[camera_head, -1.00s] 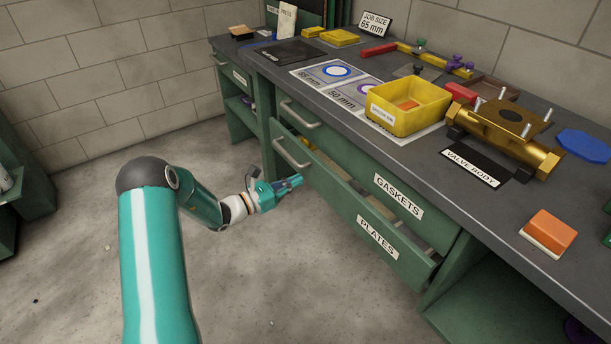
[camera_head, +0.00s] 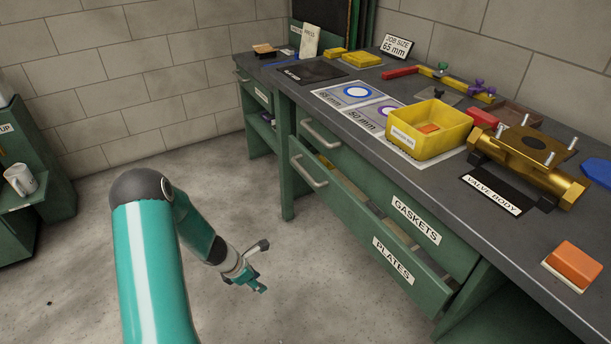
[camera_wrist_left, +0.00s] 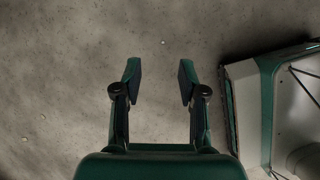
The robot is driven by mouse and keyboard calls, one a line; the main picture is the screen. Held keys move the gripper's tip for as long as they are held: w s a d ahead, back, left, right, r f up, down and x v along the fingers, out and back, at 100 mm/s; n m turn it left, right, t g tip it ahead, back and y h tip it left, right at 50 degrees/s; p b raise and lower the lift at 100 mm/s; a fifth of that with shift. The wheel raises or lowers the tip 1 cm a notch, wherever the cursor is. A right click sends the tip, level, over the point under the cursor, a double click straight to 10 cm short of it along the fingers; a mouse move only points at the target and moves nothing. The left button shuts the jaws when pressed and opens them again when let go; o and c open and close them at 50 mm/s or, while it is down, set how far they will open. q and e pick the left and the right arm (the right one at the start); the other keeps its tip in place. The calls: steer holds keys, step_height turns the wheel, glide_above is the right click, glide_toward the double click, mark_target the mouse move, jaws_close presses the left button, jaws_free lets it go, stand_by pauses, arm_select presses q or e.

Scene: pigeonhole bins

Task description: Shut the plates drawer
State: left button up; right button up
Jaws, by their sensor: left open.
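The plates drawer (camera_head: 345,235) is the lower green drawer in the bench front, labelled PLATES. It stands partly pulled out, with its inside showing along the top edge. Its metal handle (camera_head: 308,173) is at the left end of its front. The gaskets drawer (camera_head: 400,210) above it looks closed. My left gripper (camera_head: 262,288) is open and empty, low over the floor, to the left of the plates drawer and apart from it. In the left wrist view its two fingers (camera_wrist_left: 160,82) are spread with bare floor between them. My right gripper is not in view.
The bench top holds a yellow bin (camera_head: 428,130), a brass valve body (camera_head: 530,160) and an orange-topped block (camera_head: 573,265). A green cabinet with a mug (camera_head: 20,180) stands at the left. The floor (camera_head: 150,240) in front of the drawers is clear.

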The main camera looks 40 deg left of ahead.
arm_select(q)
steer(key=s+a+r+m+g+y+b, duration=0.1)
steer(key=a+r+m+y+b, duration=0.15)
steer(key=a+y, duration=0.55)
steer(key=w+a+r+m+t+y+b, duration=0.1)
steer(key=w+a+r+m+t+y, duration=0.2)
steer(key=w+r, duration=0.4)
steer(key=m+t+h+b, duration=0.2)
steer(key=m+t+b, duration=0.3)
steer(key=t, duration=0.3)
glide_toward(305, 171)
steer(key=x, duration=0.7)
steer(key=f+x, duration=0.1)
steer(key=x, duration=0.2)
steer(key=shift+w, duration=0.15)
jaws_close()
